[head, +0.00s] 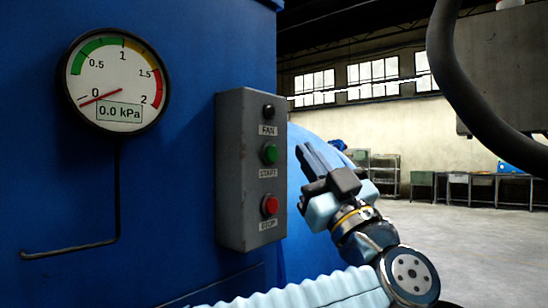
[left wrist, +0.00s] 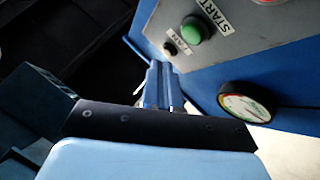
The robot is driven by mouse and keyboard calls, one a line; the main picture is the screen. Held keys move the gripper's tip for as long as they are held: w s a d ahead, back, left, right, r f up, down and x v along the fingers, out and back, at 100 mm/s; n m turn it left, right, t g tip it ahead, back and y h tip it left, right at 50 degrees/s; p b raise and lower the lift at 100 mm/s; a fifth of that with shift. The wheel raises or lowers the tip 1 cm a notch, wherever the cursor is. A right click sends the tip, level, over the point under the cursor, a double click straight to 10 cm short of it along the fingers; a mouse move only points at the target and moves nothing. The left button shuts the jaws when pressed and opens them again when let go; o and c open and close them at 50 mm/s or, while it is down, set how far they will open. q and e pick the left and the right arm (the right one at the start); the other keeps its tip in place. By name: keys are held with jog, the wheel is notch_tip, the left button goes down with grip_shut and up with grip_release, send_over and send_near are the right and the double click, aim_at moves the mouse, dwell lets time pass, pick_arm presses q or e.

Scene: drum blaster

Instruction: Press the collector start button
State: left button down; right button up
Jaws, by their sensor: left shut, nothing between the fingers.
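A grey control box (head: 232,170) is fixed to the blue machine. Its green START button (head: 270,153) sits between a dark FAN lamp (head: 268,111) above and a red STOP button (head: 270,205) below. My left gripper (head: 308,156) is just right of the box at about the green button's height, shut and empty, with a visible gap to the button. In the left wrist view, the green button (left wrist: 195,29) lies above and right of the shut fingertips (left wrist: 162,72), and the dark lamp (left wrist: 170,47) is nearer them. My right gripper is not in view.
A round gauge (head: 116,83) on the blue machine (head: 190,60) reads 0.0 kPa, with a thin pipe below it. A thick dark hose (head: 462,80) hangs at the upper right. Benches (head: 480,180) stand far back, across open floor.

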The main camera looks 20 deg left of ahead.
pick_arm(q)
jog(key=shift+w+a+b, duration=0.15)
jog(key=shift+w+a, duration=0.15)
jog(key=shift+a, duration=0.4)
jog(key=shift+w+a+b, duration=0.15)
jog(key=shift+w+a, duration=0.15)
jog(key=shift+a, duration=0.4)
dwell(1.0)
jog(key=shift+w+a, duration=0.15)
jog(key=shift+a, duration=0.25)
jog(key=shift+w+a+b, duration=0.15)
jog(key=shift+a+b, duration=0.15)
jog(key=shift+a, duration=0.1)
dwell(0.6)
dwell(0.4)
jog(key=shift+s+d, duration=0.3)
jog(key=shift+d, duration=0.5)
jog(key=d, duration=0.1)
jog(key=s+d, duration=0.1)
jog(key=d, duration=0.1)
jog(key=s+d, duration=0.1)
jog(key=shift+d+p, duration=0.3)
